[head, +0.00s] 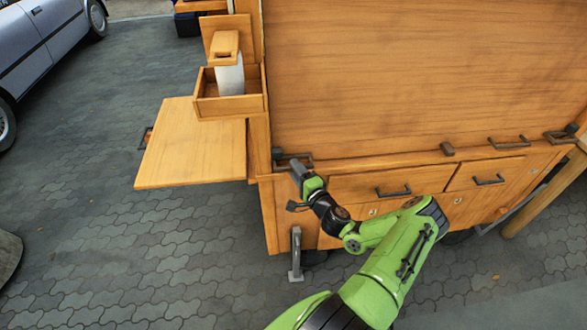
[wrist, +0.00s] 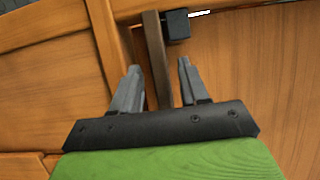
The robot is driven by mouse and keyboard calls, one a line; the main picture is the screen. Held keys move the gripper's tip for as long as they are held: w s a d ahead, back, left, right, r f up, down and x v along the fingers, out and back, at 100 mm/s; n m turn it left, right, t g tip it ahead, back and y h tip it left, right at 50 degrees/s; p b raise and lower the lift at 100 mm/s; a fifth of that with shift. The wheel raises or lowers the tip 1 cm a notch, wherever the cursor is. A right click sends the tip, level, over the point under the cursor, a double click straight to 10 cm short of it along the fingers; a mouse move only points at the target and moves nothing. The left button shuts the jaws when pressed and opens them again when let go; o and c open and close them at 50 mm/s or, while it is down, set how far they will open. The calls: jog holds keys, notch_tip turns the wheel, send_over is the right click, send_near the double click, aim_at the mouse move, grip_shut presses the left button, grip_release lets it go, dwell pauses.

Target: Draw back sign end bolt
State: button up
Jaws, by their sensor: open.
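A wooden cart carries a large upright board (head: 420,75). At the board's lower left corner is dark bolt hardware (head: 277,154), a block with a bar frame; my gripper partly covers it in the head view. My gripper (head: 296,165) is right at this hardware. In the wrist view my gripper (wrist: 158,74) is open, its two grey fingers apart. A brown metal bar (wrist: 153,40) runs between them in the picture, with a dark block (wrist: 177,25) at its upper end. Whether the fingers touch the bar, I cannot tell.
Similar dark hardware (head: 560,134) sits at the board's lower right. Drawers with dark handles (head: 393,191) lie below the board. A side shelf (head: 195,150) and a box with a white roll (head: 230,80) stick out at left. A car (head: 45,45) stands at the upper left.

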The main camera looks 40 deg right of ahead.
jog(key=shift+x, duration=1)
